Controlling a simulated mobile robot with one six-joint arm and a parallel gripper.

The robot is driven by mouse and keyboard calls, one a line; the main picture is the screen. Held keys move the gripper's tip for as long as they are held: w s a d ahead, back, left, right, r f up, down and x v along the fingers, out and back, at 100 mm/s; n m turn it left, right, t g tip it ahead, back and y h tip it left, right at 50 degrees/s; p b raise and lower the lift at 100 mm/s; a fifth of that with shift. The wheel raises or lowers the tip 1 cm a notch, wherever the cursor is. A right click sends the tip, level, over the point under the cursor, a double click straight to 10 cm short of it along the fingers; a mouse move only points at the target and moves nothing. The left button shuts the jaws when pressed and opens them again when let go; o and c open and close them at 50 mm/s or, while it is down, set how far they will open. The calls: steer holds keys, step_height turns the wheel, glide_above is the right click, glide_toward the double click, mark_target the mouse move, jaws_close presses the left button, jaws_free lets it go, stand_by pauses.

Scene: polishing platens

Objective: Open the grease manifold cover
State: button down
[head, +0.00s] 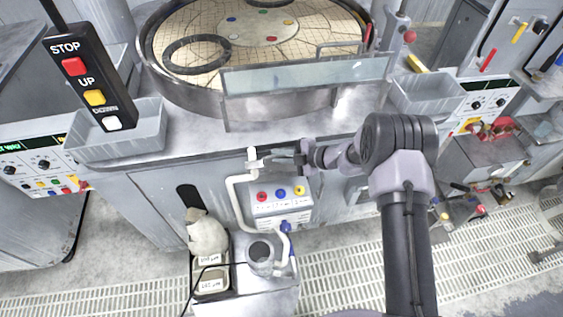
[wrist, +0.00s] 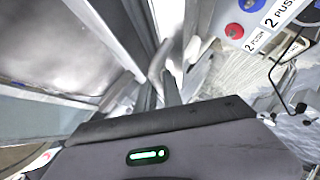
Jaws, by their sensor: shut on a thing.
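A grey box (head: 281,211) with red, blue and yellow round caps sits on the front of the platen machine; I take it to be the grease manifold. Part of it shows at upper right in the wrist view (wrist: 262,22), with a red cap, a blue cap and "2 PUSH" labels. My gripper (head: 279,157) is just above the box, reaching left towards the top of a white pipe (head: 239,190). In the wrist view, my fingers (wrist: 166,90) are shut on a pale curved part (wrist: 159,62). I cannot tell whether it belongs to the cover.
The platen basin (head: 180,91) with its clear guard (head: 300,78) stands above. A stop pendant (head: 88,75) hangs at left. A grey cup (head: 260,256) and a pale sack (head: 206,232) are below. Grey trays (head: 427,95) line the ledge. Open floor grating (head: 345,262) lies in front.

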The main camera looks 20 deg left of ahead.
steer(key=shift+w+a+r, duration=0.1)
steer(key=shift+w+a, duration=0.05)
steer(key=shift+w, duration=0.15)
steer(key=c, duration=1.8)
jaws_free()
steer(key=shift+o, duration=0.2)
steer(key=shift+d+r, duration=0.25)
steer(key=shift+d, duration=0.1)
steer(key=p+v, duration=0.2)
steer(key=v, duration=1.4)
steer(key=shift+d, duration=0.25)
